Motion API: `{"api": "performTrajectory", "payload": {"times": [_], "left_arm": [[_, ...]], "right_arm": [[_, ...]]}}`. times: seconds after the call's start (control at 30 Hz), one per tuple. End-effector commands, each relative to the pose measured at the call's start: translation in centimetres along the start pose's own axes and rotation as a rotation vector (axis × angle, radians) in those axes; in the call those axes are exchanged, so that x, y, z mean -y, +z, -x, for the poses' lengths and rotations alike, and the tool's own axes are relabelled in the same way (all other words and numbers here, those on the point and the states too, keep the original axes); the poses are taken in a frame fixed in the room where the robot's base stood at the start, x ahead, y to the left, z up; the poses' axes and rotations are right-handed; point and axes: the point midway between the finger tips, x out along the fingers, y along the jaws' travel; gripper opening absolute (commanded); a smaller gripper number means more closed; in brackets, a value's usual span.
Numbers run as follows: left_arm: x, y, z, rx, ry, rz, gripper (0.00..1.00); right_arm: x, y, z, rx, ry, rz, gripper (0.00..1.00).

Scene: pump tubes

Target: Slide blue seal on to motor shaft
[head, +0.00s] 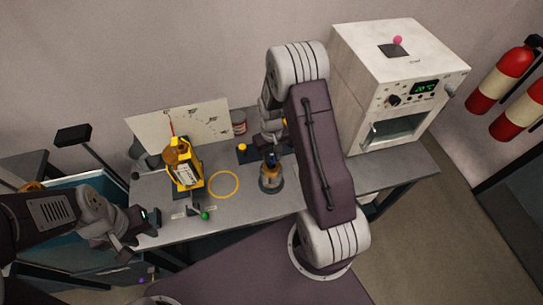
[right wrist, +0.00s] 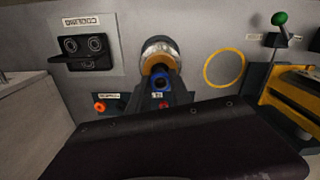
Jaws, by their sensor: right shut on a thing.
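The motor (head: 271,182) stands upright on the grey bench in the head view, a silver body with a copper-coloured top. In the right wrist view the motor (right wrist: 158,47) is just beyond my fingertips. My right gripper (right wrist: 160,96) is shut on the blue seal (right wrist: 160,84), a small dark-centred ring. The seal appears over or close to the motor's top; I cannot tell whether it is around the shaft, which is hidden. In the head view my right gripper (head: 271,152) is above the motor. My left gripper (head: 151,222) appears open and empty at the bench's left front edge.
A yellow fixture (head: 184,168) and an empty yellow ring marking (head: 223,185) lie left of the motor. A green-knobbed lever (head: 205,215) is near the front edge. A white oven (head: 385,85) stands right.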

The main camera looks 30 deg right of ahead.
Motion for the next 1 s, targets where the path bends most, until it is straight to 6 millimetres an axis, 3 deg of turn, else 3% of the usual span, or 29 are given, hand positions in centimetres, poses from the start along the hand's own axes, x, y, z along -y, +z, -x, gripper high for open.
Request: {"api": "performTrajectory", "payload": {"times": [0.23, 0.27, 0.33, 0.67, 0.77, 1.0], "left_arm": [[0.0, 0.1, -0.6, 0.0, 0.0, 0.0, 0.36], [0.0, 0.0, -0.4, 0.0, 0.0, 0.0, 0.36], [0.0, 0.0, -0.4, 0.0, 0.0, 0.0, 0.36], [0.0, 0.1, -0.5, 0.0, 0.0, 0.0, 0.36], [0.0, 0.1, -0.8, 0.0, 0.0, 0.0, 0.36], [0.0, 0.1, -1.5, 0.0, 0.0, 0.0, 0.36]], "right_arm": [[0.0, 0.0, -0.7, 0.0, 0.0, 0.0, 0.0], [0.0, 0.0, -0.6, 0.0, 0.0, 0.0, 0.34], [0.0, 0.0, -0.6, 0.0, 0.0, 0.0, 0.51], [0.0, 0.0, -0.3, -0.001, 0.0, 0.0, 0.51], [0.0, -0.1, 1.0, -0.005, 0.001, 0.0, 0.51], [0.0, -0.1, 6.3, -0.005, 0.001, 0.0, 0.51]]}}
